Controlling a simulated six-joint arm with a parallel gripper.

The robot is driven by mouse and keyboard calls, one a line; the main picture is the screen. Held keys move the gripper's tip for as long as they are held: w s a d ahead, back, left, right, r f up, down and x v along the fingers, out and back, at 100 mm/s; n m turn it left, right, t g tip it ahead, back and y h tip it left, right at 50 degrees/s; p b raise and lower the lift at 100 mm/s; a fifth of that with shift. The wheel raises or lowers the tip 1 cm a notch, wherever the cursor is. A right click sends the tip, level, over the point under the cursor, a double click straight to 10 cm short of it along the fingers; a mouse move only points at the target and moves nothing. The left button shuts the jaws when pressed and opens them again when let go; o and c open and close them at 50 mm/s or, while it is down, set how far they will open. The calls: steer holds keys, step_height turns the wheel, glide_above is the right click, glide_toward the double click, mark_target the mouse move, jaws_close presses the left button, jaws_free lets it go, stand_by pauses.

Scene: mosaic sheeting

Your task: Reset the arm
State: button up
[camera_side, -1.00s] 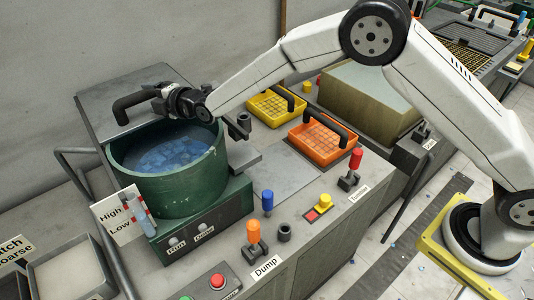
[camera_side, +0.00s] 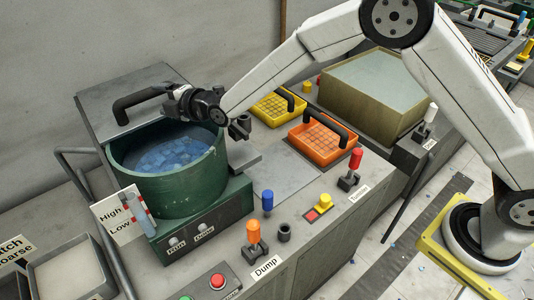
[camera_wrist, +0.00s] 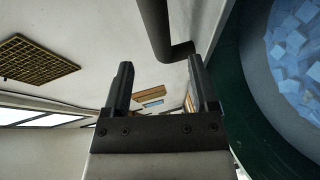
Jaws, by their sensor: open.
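My gripper (camera_side: 176,98) is open and empty above the back rim of the green tub (camera_side: 182,193), beside the black bar handle (camera_side: 130,106) at the raised grey lid. In the wrist view both fingers of my gripper (camera_wrist: 160,82) stand apart with nothing between them. The black handle (camera_wrist: 156,25) shows beyond the fingertips, close to the right finger; I cannot tell if they touch. The green tub (camera_wrist: 240,100) lies to the right there, with blue pieces in liquid. My arm reaches in from the right.
A yellow basket (camera_side: 268,108) and an orange basket (camera_side: 318,154) with black handles sit right of the tub. A tank (camera_side: 370,92) stands behind. Levers marked Dump (camera_side: 254,232) and Turntable-like text (camera_side: 356,160) rise from the bench front.

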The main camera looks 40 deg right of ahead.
steer(key=s+d+f+m+g+h, duration=0.1)
steer(key=s+d+m+g, duration=0.15)
steer(key=d, duration=0.25)
steer(key=s+d+m+g+h, duration=0.1)
steer(key=s+d+m+h, duration=0.1)
steer(key=s+d+m, duration=0.3)
steer(key=s+d+f+m+g+h, duration=0.1)
steer(key=s+d+m+g, duration=0.2)
steer(key=s+d, duration=0.3)
steer(key=s+d+f+m+g+h, duration=0.1)
steer(key=s+d+m, duration=0.4)
steer(key=s, duration=0.6)
steer(key=s+d+f+m+g+h, duration=0.1)
steer(key=s+d+f+m+g, duration=0.2)
steer(key=s+d+m, duration=0.3)
steer(key=s+g, duration=0.1)
steer(key=s, duration=0.2)
steer(key=shift+s+d+g, duration=0.3)
steer(key=shift+s+g, duration=0.05)
steer(key=shift+f, duration=0.1)
